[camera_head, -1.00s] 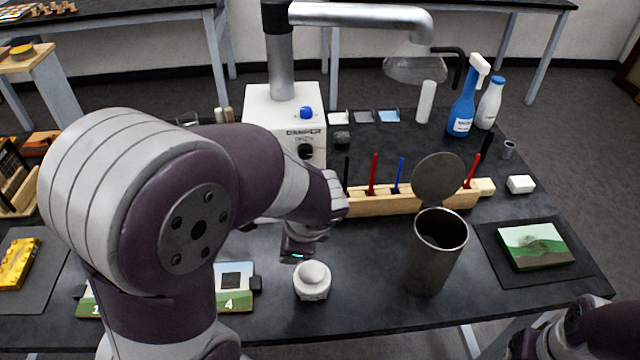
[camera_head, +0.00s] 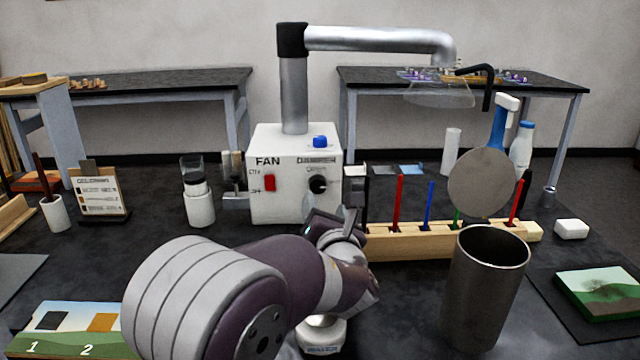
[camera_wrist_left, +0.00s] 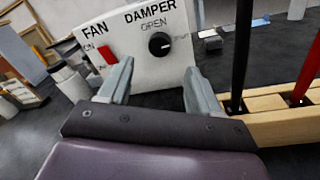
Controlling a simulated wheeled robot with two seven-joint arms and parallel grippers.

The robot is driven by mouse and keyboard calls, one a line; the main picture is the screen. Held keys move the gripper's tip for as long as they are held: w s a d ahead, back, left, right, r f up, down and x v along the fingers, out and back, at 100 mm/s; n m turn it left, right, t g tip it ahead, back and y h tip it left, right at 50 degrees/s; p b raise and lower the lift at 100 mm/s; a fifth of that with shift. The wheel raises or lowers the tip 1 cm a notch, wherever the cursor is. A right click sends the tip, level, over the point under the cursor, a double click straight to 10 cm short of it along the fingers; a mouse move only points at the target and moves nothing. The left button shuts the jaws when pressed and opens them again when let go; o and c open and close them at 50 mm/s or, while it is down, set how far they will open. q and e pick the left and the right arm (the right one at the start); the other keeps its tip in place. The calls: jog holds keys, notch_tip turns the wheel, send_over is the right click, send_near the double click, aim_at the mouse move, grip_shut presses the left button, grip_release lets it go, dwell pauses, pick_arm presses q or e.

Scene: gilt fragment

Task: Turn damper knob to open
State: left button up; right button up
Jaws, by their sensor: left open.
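The black damper knob (camera_head: 318,184) is on the front of the white fan box (camera_head: 262,208), under the word DAMPER. In the left wrist view the knob (camera_wrist_left: 159,44) shows beneath the word OPEN, with small lettering to its right that I cannot read surely. My left gripper (camera_wrist_left: 158,88) is open and empty. Its two fingers point toward the box front, and the knob appears between and beyond them, apart from both. In the head view the left gripper (camera_head: 335,212) is just in front of and below the knob, partly hidden by its own arm.
A red fan switch (camera_head: 270,183) is left of the knob. A wooden rack (camera_head: 410,242) with coloured tools stands close to the right, and a metal cup (camera_head: 485,285) is in front of it. A glass-topped bottle (camera_head: 199,207) stands left of the box.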

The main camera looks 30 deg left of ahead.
aim_at(319, 188)
pick_arm(q)
jog(key=b+x, duration=0.1)
jog(key=x, duration=0.5)
jog(key=shift+w+a+f, duration=0.1)
jog(key=shift+a, duration=0.05)
jog(key=shift+w+a, duration=0.4)
jog(key=shift+w, duration=0.1)
jog(key=c, duration=1)
